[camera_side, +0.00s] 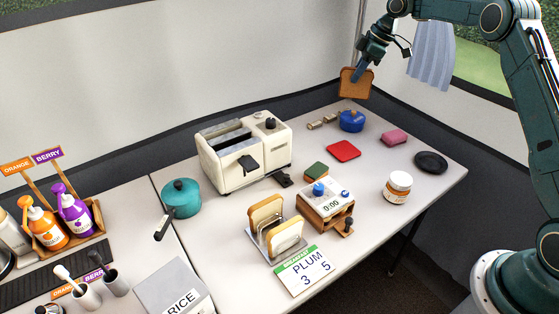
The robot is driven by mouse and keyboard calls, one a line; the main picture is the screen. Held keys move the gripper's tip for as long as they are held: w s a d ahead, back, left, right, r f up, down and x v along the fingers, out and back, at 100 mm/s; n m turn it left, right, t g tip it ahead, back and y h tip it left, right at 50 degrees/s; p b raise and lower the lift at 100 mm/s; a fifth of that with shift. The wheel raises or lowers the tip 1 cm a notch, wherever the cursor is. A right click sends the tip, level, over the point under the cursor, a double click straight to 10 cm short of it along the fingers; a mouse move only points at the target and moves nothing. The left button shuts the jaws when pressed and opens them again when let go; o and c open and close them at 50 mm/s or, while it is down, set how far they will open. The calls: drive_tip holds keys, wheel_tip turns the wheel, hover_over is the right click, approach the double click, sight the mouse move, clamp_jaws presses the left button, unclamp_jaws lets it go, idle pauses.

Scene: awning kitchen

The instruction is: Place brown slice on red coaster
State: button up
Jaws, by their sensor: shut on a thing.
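A brown bread slice (355,83) hangs upright in the air at the upper right, above the table's back edge. My gripper (358,71) is shut on its upper edge. The slice is well above the table and apart from everything on it. The red coaster (344,151) lies flat on the table, to the right of the toaster, with nothing on it. It is below and slightly left of the slice in the picture.
A cream toaster (243,152) stands left of the coaster. A rack (270,243) holds paler slices in front.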

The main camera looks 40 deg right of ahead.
wheel_tip(320, 180, down, 16)
drive_tip(key=shift+r, duration=0.15)
idle(0.4)
drive_tip(key=shift+f, duration=2.15)
drive_tip(key=shift+f, duration=0.1)
drive_tip(key=o, duration=0.8)
drive_tip(key=v, duration=1.2)
